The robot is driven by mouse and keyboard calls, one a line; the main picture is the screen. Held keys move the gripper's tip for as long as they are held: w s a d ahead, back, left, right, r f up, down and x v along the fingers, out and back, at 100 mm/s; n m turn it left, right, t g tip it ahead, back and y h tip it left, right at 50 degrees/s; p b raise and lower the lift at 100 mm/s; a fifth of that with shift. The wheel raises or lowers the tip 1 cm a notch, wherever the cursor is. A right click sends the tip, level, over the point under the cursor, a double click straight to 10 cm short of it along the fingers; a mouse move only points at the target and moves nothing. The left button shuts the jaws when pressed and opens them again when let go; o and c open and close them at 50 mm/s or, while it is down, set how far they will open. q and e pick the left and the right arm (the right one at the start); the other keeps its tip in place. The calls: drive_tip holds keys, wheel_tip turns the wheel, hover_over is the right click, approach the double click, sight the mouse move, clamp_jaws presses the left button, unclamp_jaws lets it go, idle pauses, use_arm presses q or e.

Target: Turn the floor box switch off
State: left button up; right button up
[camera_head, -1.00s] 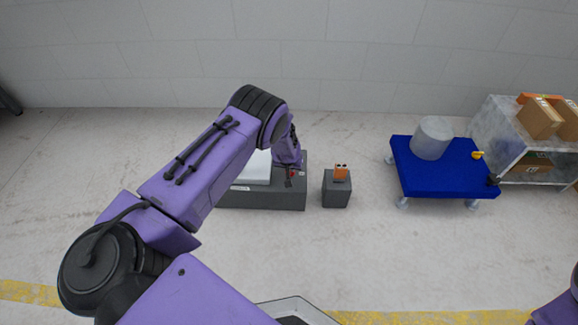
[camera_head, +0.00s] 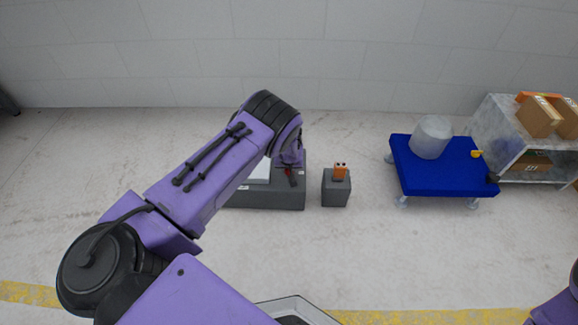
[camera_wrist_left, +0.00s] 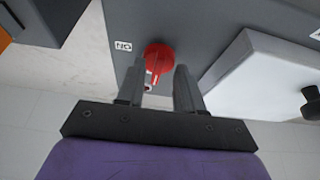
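The floor box is a low grey box (camera_head: 265,199) by the wall, partly hidden by my left arm in the head view. Its red switch knob (camera_wrist_left: 159,60) shows in the left wrist view on the grey face, beside a small white label (camera_wrist_left: 123,46) that reads ON upside down. My left gripper (camera_wrist_left: 158,86) has its two fingers apart, close to the knob. The knob's near end lies in line with the gap between the fingers; I cannot tell if they touch it. My right gripper is out of view.
A white lid-like panel (camera_wrist_left: 265,75) with a black knob is beside the switch. A small grey box (camera_head: 336,192) with an orange block (camera_head: 341,173) stands to the right. Further right are a blue cart (camera_head: 423,179) with a translucent cylinder (camera_head: 431,137) and a shelf (camera_head: 500,135).

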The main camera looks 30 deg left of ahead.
use_arm(q)
drive_tip(key=shift+r, duration=0.1)
drive_tip(key=p+v, duration=0.5)
drive_tip(key=v, duration=0.5)
drive_tip(key=shift+s+r, duration=0.15)
drive_tip(key=shift+d, duration=0.1)
drive_tip(key=s+d+f, duration=0.1)
drive_tip(key=s+d, duration=0.1)
drive_tip(key=s, duration=1.6)
drive_tip(key=s+d+f, duration=0.2)
drive_tip(key=s+d, duration=0.1)
drive_tip(key=s, duration=1.4)
wheel_tip(320, 180, up, 31)
drive_tip(key=y+p, duration=0.1)
drive_tip(key=p, duration=2.9)
drive_tip(key=shift+a+f+p, duration=0.2)
drive_tip(key=shift+a+p, duration=0.15)
